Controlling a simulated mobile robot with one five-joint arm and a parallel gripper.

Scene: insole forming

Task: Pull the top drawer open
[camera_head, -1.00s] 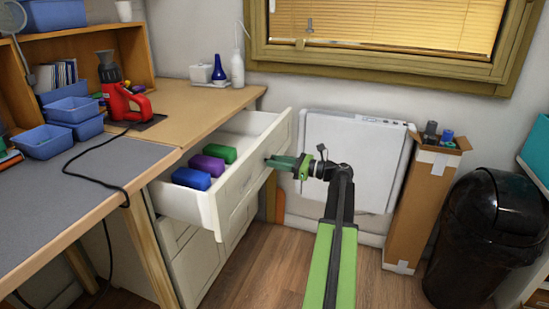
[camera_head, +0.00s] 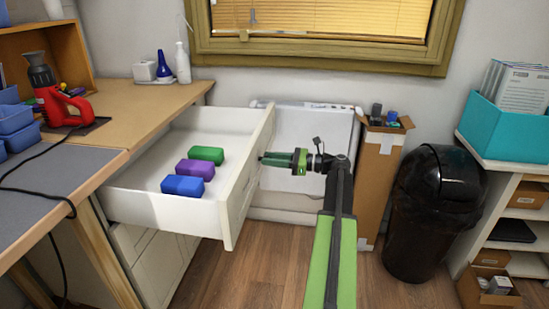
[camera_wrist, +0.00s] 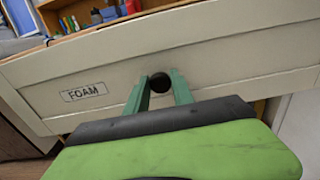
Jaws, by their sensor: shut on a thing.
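The top drawer (camera_head: 130,207) is a white drawer pulled well out of the cabinet under the wooden worktop. Inside lie a green block (camera_head: 206,154), a purple block (camera_head: 195,169) and a blue block (camera_head: 185,186). In the wrist view the drawer front (camera_wrist: 220,62) has a label reading FOAM (camera_wrist: 84,92) and a dark round knob (camera_wrist: 160,82). My gripper (camera_head: 264,158) is at the drawer front. In the wrist view its two green fingers (camera_wrist: 159,90) are shut on the knob, one on each side.
A black bin (camera_head: 435,215), a tall cardboard box (camera_head: 376,185) and a shelf with a teal box (camera_head: 505,130) stand to the right. Wooden floor (camera_head: 270,270) is clear in front.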

